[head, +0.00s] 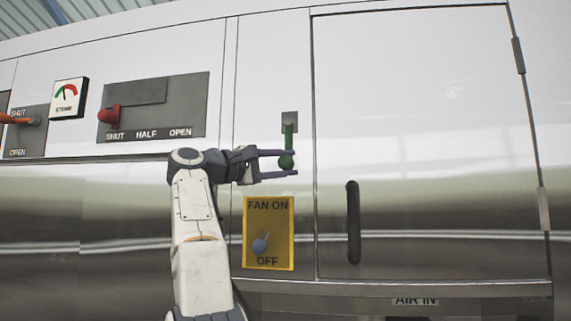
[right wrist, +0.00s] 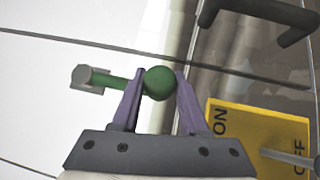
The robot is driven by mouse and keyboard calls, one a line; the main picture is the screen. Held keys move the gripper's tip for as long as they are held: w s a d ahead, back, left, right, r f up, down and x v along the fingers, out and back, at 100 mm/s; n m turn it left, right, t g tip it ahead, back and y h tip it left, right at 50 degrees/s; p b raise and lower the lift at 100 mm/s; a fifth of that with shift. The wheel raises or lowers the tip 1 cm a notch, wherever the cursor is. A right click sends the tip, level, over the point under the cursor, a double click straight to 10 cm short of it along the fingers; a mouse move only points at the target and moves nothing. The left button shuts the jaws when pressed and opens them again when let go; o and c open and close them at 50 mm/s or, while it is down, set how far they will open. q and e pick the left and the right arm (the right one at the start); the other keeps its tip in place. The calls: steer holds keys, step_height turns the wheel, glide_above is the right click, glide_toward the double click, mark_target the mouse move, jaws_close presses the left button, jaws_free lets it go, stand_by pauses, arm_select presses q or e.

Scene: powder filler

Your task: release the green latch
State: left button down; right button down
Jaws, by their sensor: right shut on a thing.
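The green latch (head: 288,140) hangs straight down from a small grey plate (head: 289,122) on the machine front, left of the large door (head: 420,150). It ends in a round green knob (head: 286,161). My right gripper (head: 288,162) reaches in from the left and is shut on the knob, one finger above it and one below. In the right wrist view the knob (right wrist: 159,83) sits between the two purple fingers, with the green lever (right wrist: 110,82) running to its mount (right wrist: 89,78). My left gripper is not in view.
A yellow fan switch panel (head: 268,233) with a grey lever is just below my gripper. A black door handle (head: 353,222) stands to the right. A slider with a red knob (head: 109,117), a gauge (head: 68,98) and an orange handle (head: 20,119) are at the left.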

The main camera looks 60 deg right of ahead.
steer(key=shift+c, duration=2.2)
jaws_free()
steer(key=shift+w+r, duration=0.1)
steer(key=b+v, duration=0.1)
steer(key=v, duration=0.9)
steer(key=shift+a, duration=0.3)
steer(key=shift+w, duration=0.2)
